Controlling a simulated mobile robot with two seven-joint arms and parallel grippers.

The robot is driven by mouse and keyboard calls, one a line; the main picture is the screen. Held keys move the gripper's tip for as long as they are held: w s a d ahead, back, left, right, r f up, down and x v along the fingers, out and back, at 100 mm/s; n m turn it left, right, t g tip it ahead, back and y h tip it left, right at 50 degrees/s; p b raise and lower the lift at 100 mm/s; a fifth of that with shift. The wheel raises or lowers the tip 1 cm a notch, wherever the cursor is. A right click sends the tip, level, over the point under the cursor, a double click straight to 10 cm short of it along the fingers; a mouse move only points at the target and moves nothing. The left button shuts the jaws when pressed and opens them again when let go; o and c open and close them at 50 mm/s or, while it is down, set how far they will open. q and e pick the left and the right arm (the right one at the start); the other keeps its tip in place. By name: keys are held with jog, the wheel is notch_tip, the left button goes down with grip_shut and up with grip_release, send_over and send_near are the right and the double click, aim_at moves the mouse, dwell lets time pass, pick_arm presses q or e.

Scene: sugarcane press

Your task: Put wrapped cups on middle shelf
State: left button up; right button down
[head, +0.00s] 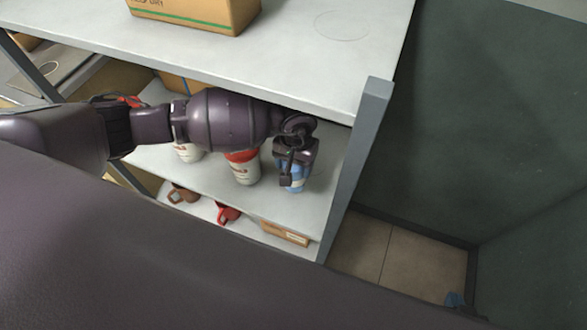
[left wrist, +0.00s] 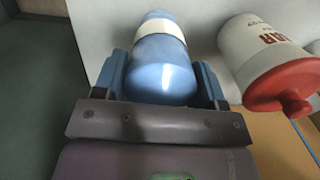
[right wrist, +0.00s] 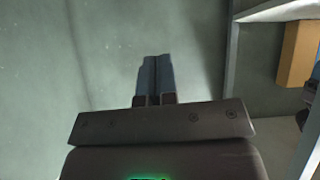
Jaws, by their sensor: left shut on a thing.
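The wrapped cups (head: 297,184), a blue roll with a pale band, stand at the right end of the middle shelf (head: 215,181) in the head view. My left gripper (head: 290,172) is around them, and its arm partly hides them. In the left wrist view the blue roll (left wrist: 162,70) sits between the two fingers of my left gripper (left wrist: 162,82). Whether the roll's base touches the shelf is not clear.
A white canister with a red lid (head: 244,170) stands left of the cups, and another canister (head: 187,152) is further left. The grey shelf post (head: 355,165) is close on the right. A cardboard box (head: 195,14) sits above; mugs (head: 228,214) and a small box (head: 285,233) are below.

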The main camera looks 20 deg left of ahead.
aim_at(298, 185)
pick_arm(q)
notch_tip(298, 185, down, 3)
jog(key=shift+s+r, duration=0.1)
jog(key=shift+f, duration=0.5)
jog(key=o, duration=0.5)
jog(key=shift+f+b, duration=0.15)
jog(key=shift+b, duration=0.2)
jog(key=o, duration=0.5)
